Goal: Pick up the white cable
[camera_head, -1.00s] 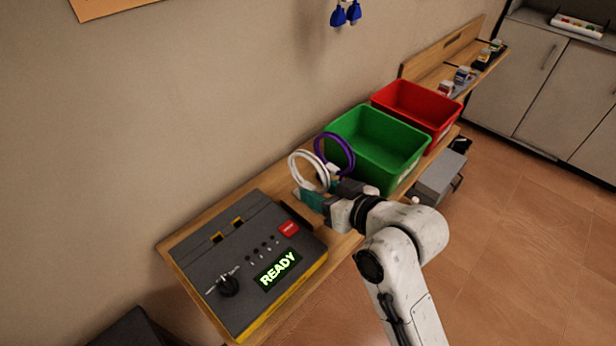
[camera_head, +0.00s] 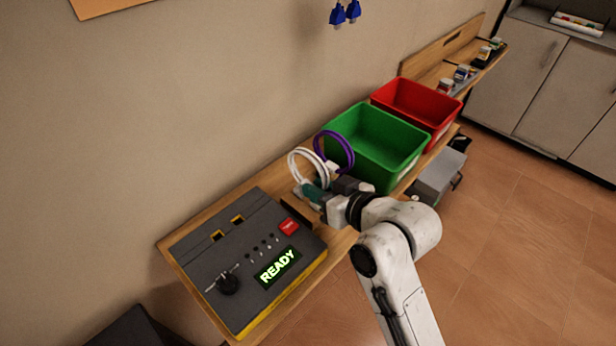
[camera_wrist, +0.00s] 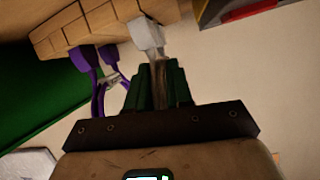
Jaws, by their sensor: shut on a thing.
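The white cable (camera_head: 291,164) is a coiled loop standing at the back of the wooden bench, left of the purple cable (camera_head: 352,156). My gripper (camera_head: 311,191) is at the lower part of the white loop. In the wrist view its green fingers (camera_wrist: 158,88) are shut on the white cable, just below its pale connector (camera_wrist: 147,36). The purple cable's plugs (camera_wrist: 84,58) are left of my fingers there, apart from them. The fingers partly hide the white cable.
A green bin (camera_head: 415,158) and a red bin (camera_head: 447,112) stand right of the cables. A dark control box (camera_head: 210,262) reading READY stands to the left on the bench (camera_head: 184,232). Blue plugs (camera_head: 345,14) hang on the wall above.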

